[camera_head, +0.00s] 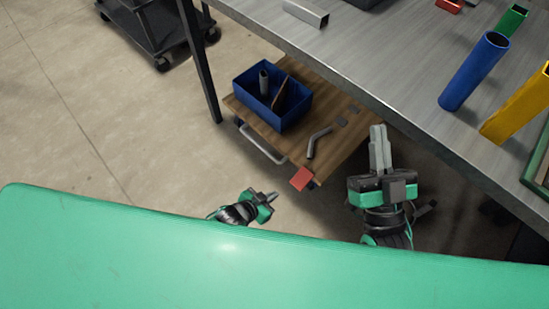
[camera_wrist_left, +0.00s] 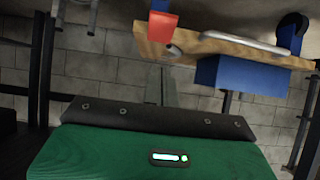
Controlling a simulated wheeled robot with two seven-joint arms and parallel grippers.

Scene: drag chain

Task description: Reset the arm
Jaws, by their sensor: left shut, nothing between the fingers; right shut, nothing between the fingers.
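My left gripper (camera_head: 270,196) is low in the head view, just above the green surface at the bottom. It is shut and empty, its fingers pointing right over the floor. My right gripper (camera_head: 378,145) is further right, beside the wooden shelf board. It is shut and empty, its fingers pointing up the picture near the table edge. Most of both arms is hidden behind the green surface in the head view.
A grey metal table (camera_head: 400,50) bears blue (camera_head: 473,72) and yellow (camera_head: 520,105) tubes. Below it, a wooden shelf (camera_head: 335,150) holds a blue bin (camera_head: 272,105) and a bent grey pipe (camera_head: 317,140). A red block (camera_head: 301,178) is at its near corner. A dark cart (camera_head: 160,30) stands top left; the left floor is clear.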

